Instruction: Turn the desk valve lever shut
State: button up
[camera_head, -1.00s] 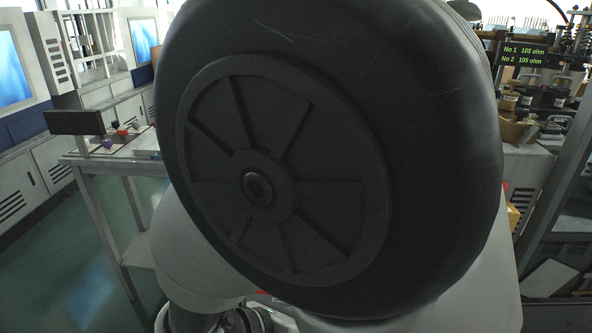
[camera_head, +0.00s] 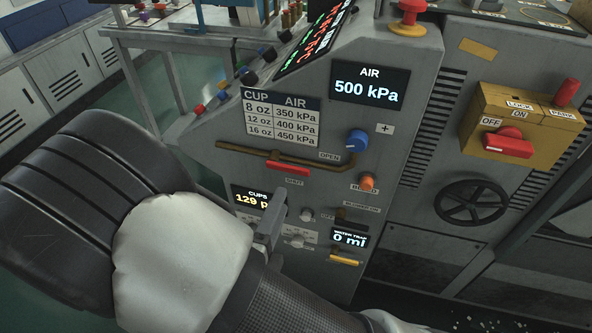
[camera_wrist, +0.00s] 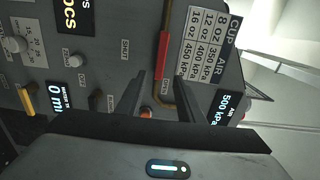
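The red valve lever (camera_head: 287,168) lies along a brass pipe (camera_head: 240,150) on the sloped grey desk panel. It points toward the OPEN label (camera_head: 330,156), with the SHUT label (camera_head: 294,183) below it. My gripper (camera_head: 278,205) is in front of the panel, just below the lever. In the wrist view, its two fingers (camera_wrist: 161,74) are spread apart. The red lever (camera_wrist: 163,52) shows ahead, with its near end seen between the fingertips. I see no contact, and the depth gap is hard to judge.
A blue knob (camera_head: 357,140) and an orange bleed knob (camera_head: 367,182) are right of the lever. Small knobs and a water trap display (camera_head: 349,239) sit below. The air display (camera_head: 367,86) reads 500 kPa. A yellow lock box (camera_head: 522,125) and black handwheel (camera_head: 470,202) stand farther right.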

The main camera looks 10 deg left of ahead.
aim_at(294, 172)
jog(key=w, duration=0.4)
jog(key=w+b, duration=0.1)
jog(key=w, duration=0.2)
jog(key=w+d, duration=0.1)
jog(key=w, duration=0.3)
jog(key=shift+w+b, duration=0.35)
jog(key=shift+c, duration=0.4)
grip_shut()
